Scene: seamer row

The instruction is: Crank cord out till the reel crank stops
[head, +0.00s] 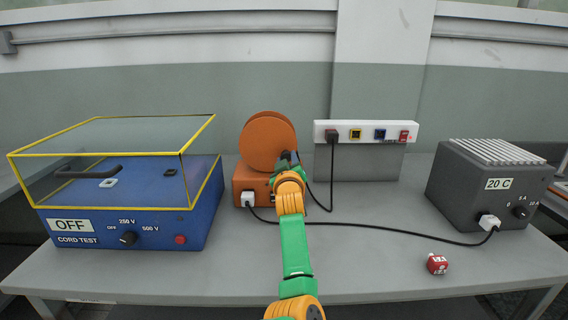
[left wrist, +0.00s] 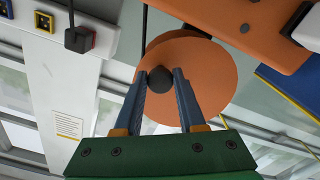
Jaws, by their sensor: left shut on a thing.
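The orange cord reel (head: 267,140) stands on an orange base box (head: 246,183) at the middle of the bench. It also shows in the left wrist view (left wrist: 215,75), where its round disc lies behind my fingers. My left gripper (head: 291,160) is in front of the reel's right side, its arm hiding part of the base. In the left wrist view the two fingers of my left gripper (left wrist: 161,84) are shut on the dark round crank knob (left wrist: 160,79). The crank's arm is mostly hidden. My right gripper is not in view.
A blue cord tester (head: 125,240) with a yellow-edged clear cover stands left, reading OFF. A white socket strip (head: 367,132) is behind right. A grey box (head: 484,190) marked 20 C stands right.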

